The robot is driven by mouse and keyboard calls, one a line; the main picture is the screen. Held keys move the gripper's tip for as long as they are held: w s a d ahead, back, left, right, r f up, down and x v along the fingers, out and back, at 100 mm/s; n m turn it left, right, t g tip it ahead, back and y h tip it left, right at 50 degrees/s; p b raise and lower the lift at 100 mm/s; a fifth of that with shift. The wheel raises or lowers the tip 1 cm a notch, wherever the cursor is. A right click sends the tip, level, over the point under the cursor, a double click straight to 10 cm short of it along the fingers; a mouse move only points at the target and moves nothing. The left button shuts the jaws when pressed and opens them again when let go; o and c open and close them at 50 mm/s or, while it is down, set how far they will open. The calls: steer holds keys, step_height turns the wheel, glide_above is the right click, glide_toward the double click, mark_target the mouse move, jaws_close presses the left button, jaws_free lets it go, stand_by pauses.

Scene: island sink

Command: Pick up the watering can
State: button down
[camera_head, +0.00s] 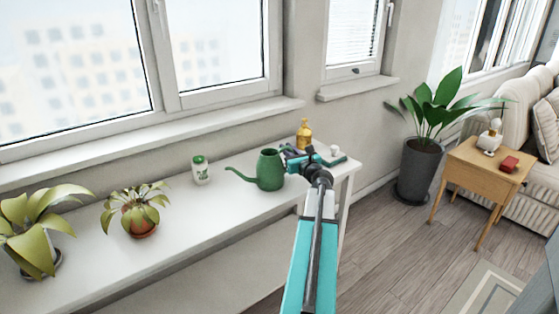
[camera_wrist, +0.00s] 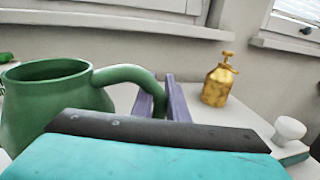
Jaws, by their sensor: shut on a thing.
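The green watering can (camera_head: 270,171) stands upright on the white table below the window, its spout pointing left and its handle side to the right. In the wrist view, the can (camera_wrist: 50,105) fills the left side, and its curved handle runs right to my gripper. My gripper (camera_head: 287,155) reaches the can from the right in the head view. Its purple fingers (camera_wrist: 161,100) are shut on the handle in the wrist view. The lower part of the handle is hidden behind my gripper body.
A yellow spray bottle (camera_head: 304,134) and a small white item (camera_head: 335,151) on a green base stand right of the can. A white-and-green canister (camera_head: 200,170) and a potted plant (camera_head: 140,218) stand to the left. The window wall is close behind.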

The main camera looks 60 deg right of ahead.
steer(key=shift+r, duration=0.3)
steer(key=s+a+r+b, duration=0.1)
steer(key=s+a+r, duration=0.2)
steer(key=s+a, duration=0.3)
steer(key=shift+s+a+r, duration=0.35)
steer(key=shift+s+a, duration=0.05)
steer(key=shift+a, duration=0.85)
stand_by(0.5)
steer(key=shift+s+a+r+b, duration=0.1)
steer(key=shift+s+a+b, duration=0.2)
steer(key=shift+b, duration=1.4)
steer(key=shift+s+a+b, duration=0.45)
steer(key=shift+a+b, duration=0.1)
steer(key=shift+b, duration=2.25)
steer(key=shift+s+a+r+b, duration=0.25)
steer(key=shift+s+a+b, duration=0.75)
steer(key=shift+b, duration=2.85)
